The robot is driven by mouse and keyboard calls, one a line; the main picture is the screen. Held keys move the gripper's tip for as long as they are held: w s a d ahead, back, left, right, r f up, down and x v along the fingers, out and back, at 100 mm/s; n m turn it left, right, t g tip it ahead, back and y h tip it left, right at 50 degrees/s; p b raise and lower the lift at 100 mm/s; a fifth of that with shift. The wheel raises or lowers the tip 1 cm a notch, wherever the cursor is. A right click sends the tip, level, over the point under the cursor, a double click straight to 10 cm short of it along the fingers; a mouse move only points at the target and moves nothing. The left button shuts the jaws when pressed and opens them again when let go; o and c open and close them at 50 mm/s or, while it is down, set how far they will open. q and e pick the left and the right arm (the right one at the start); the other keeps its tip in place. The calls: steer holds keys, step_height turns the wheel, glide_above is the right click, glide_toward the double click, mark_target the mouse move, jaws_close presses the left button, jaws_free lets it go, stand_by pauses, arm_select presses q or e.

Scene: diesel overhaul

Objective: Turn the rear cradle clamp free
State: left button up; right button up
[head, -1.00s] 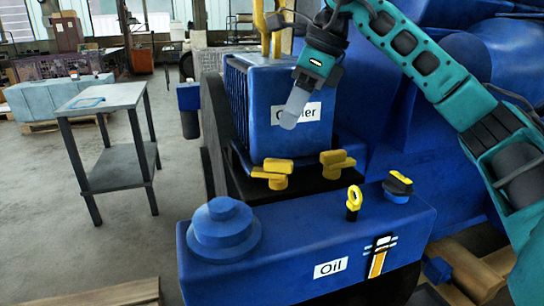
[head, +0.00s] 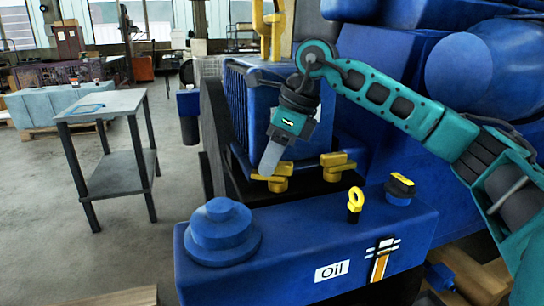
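Two yellow cradle clamps stand at the foot of the blue cooler (head: 240,105): a left clamp (head: 277,182) and a right clamp (head: 338,167). Nothing in view marks which is the rear one. My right gripper (head: 268,166) points down in front of the cooler, its grey tip overlapping the left clamp's handle. I cannot tell whether it touches, and its fingers show as one shape, so open or shut is unclear. My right arm hides most of the cooler's white label. My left gripper is not in view.
The blue oil tank (head: 290,240) lies in front of the clamps, with a stepped round cap (head: 222,232), a yellow ring-topped piece (head: 355,200) and a yellow-topped cap (head: 400,188) on it. A grey table (head: 100,104) stands at left on open floor. Large blue engine parts fill the right.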

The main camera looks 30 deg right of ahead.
steer(key=shift+c, duration=1.4)
jaws_close()
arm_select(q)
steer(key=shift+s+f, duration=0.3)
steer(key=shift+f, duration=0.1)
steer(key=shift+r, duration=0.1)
arm_select(e)
steer(key=shift+r+n+p, duration=0.1)
steer(key=shift+n+p, duration=0.45)
steer(key=shift+n, duration=0.05)
steer(key=shift+s+a+n+g+y+p, duration=0.15)
steer(key=shift+n+g+y+p, duration=0.3)
steer(key=shift+n+p, duration=0.45)
steer(key=shift+n+g, duration=0.25)
steer(key=shift+n, duration=0.55)
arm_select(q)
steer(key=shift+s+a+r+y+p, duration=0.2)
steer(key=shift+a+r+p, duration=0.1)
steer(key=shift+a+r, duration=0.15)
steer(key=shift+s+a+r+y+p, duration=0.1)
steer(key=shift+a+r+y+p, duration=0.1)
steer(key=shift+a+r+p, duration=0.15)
arm_select(e)
steer(key=shift+s+n, duration=0.1)
steer(key=shift+n, duration=0.6)
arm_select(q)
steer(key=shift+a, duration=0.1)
